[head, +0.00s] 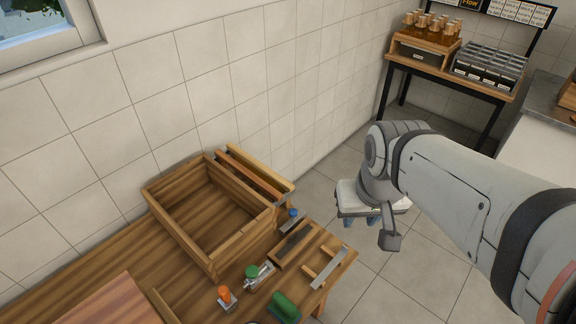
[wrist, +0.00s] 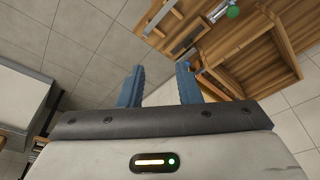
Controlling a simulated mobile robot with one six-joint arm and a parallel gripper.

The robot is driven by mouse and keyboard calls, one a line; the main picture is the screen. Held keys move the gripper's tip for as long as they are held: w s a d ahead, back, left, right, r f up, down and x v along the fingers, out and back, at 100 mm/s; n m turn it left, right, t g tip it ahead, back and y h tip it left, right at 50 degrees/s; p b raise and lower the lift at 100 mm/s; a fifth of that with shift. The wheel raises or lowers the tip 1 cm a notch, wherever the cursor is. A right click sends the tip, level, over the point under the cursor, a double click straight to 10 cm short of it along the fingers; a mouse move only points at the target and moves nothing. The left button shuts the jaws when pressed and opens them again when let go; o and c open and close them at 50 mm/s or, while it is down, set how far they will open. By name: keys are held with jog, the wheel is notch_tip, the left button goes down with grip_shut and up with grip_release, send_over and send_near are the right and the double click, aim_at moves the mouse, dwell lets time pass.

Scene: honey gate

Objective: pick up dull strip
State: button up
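A dark, dull grey strip (head: 293,243) lies on a small wooden rack at the right end of the wooden bench. A lighter, shinier strip (head: 329,268) lies beside it, to the right. In the wrist view the dark strip (wrist: 187,41) shows near the top, beyond my fingers, and the light strip (wrist: 156,19) is left of it. My gripper (wrist: 158,84) is open with nothing between its blue fingers. In the head view my gripper (head: 361,221) is right of the bench end, apart from both strips; the fingers are partly hidden.
An open wooden box (head: 212,216) stands behind the rack. A blue-topped piece (head: 293,213), a green-knobbed tool (head: 252,272), an orange-topped tool (head: 226,296) and a green-handled tool (head: 284,307) sit nearby. The tiled wall (head: 250,70) is behind.

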jog(key=w+a+f+n+g+b, duration=0.1)
jog(key=w+a+f+n+b, duration=0.15)
jog(key=w+f+n, duration=0.55)
jog(key=n+g+b, duration=0.2)
jog(key=n+b, duration=0.3)
jog(key=n, duration=1.4)
send_over(293, 235)
notch_tip(293, 235, down, 24)
notch_tip(293, 235, down, 8)
jog(key=shift+w+r, duration=0.1)
jog(key=shift+r, duration=0.15)
jog(key=shift+f, duration=0.45)
jog(key=shift+c, duration=0.5)
grip_shut()
